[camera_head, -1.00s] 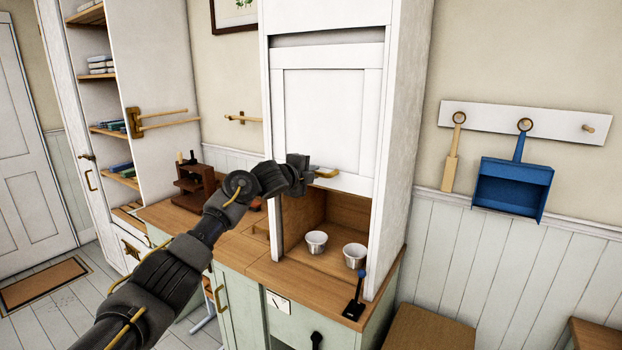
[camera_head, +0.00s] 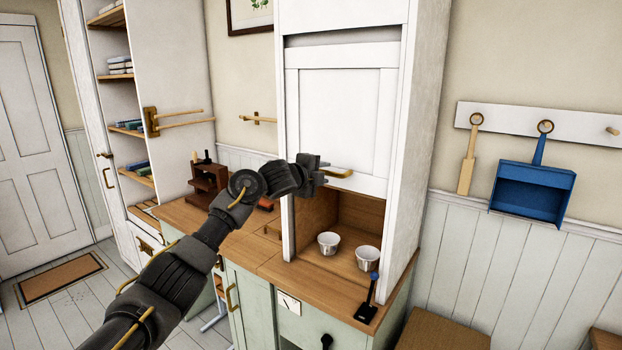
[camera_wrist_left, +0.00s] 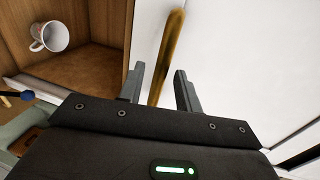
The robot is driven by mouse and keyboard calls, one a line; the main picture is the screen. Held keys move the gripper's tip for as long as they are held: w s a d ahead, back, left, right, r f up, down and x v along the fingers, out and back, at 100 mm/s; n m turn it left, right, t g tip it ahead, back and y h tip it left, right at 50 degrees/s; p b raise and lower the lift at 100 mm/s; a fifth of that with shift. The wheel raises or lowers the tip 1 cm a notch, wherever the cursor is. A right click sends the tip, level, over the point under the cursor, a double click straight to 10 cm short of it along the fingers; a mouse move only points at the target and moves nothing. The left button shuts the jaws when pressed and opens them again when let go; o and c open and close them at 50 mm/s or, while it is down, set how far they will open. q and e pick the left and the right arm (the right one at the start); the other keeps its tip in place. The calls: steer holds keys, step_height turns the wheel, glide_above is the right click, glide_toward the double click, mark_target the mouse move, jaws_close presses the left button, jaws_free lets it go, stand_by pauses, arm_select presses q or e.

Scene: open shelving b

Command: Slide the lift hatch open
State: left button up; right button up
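The lift hatch (camera_head: 335,115) is a white panelled door in a tall white cabinet, partly raised, with an open wooden compartment (camera_head: 350,207) below it. Its brass handle (camera_head: 341,174) is near its lower edge. My left gripper (camera_head: 324,172) is at the left end of the handle. In the left wrist view, the two fingers of my left gripper (camera_wrist_left: 160,78) stand apart, with the brass handle (camera_wrist_left: 167,55) running between them. Gaps show on both sides of the handle. My right gripper is out of view.
Two cups (camera_head: 328,243) (camera_head: 368,258) stand in the compartment. A small lever with a blue knob (camera_head: 370,298) stands on the counter's front right. A blue dustpan (camera_head: 533,190) hangs on the right wall. A brown rack (camera_head: 207,183) stands on the counter at left.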

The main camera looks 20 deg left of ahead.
arm_select(q)
steer(key=b+v, duration=0.2)
steer(key=v, duration=0.7)
steer(key=shift+b, duration=0.3)
steer(key=shift+w, duration=0.1)
